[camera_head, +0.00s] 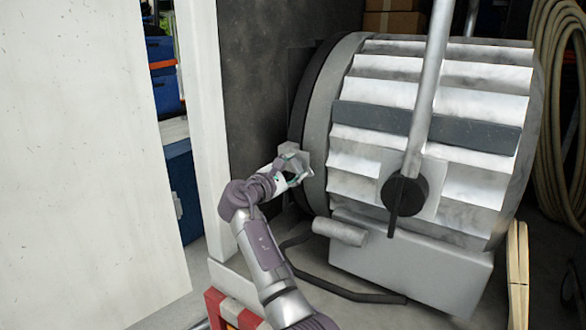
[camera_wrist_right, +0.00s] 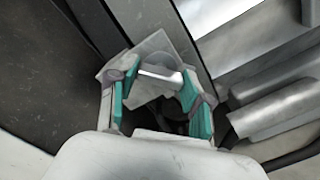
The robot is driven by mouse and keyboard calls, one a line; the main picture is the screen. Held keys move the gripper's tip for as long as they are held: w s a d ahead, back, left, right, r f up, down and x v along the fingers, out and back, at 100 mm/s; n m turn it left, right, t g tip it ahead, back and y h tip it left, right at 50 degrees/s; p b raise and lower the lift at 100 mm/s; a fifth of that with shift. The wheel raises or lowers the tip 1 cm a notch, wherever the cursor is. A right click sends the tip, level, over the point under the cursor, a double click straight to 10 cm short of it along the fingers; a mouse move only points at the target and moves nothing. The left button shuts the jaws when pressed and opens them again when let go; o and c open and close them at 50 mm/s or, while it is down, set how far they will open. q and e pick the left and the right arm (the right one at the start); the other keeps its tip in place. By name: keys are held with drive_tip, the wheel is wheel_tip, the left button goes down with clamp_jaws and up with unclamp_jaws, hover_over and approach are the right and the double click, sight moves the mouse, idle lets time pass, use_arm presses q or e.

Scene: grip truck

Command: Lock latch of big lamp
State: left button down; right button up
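The big lamp (camera_head: 420,130) is a large grey ribbed drum with a dark rim, at the right in the head view. Its latch (camera_head: 296,156) is a small grey metal piece at the left edge of the rim. My right gripper (camera_head: 300,174) is at the latch. In the right wrist view the latch (camera_wrist_right: 160,58) shows as a pale plate with a rounded bar. The teal-padded fingers of the right gripper (camera_wrist_right: 158,103) are spread on both sides of the bar. Contact cannot be told. My left gripper is not in view.
A white panel (camera_head: 80,150) fills the left side. A metal pole (camera_head: 430,80) stands in front of the lamp. A dark cable (camera_head: 340,290) lies on the floor below it. Coiled hose (camera_head: 560,100) hangs at the far right.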

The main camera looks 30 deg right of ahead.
drive_tip(key=c, duration=0.4)
drive_tip(key=shift+f+m+b, duration=0.2)
drive_tip(key=shift+m+b, duration=0.4)
drive_tip(key=shift+b, duration=0.35)
drive_tip(key=shift+c, duration=0.2)
drive_tip(key=shift+f+m+b, duration=0.1)
drive_tip(key=shift+m+b, duration=1)
drive_tip(key=shift+b, duration=0.15)
drive_tip(key=m+b, duration=0.2)
drive_tip(key=shift+m+b, duration=0.4)
drive_tip(key=shift+r+m+b, duration=0.2)
drive_tip(key=shift+m+b, duration=0.5)
drive_tip(key=shift+m, duration=0.2)
drive_tip(key=o, duration=1.2)
drive_tip(key=shift+c, duration=0.2)
drive_tip(key=shift+a, duration=0.1)
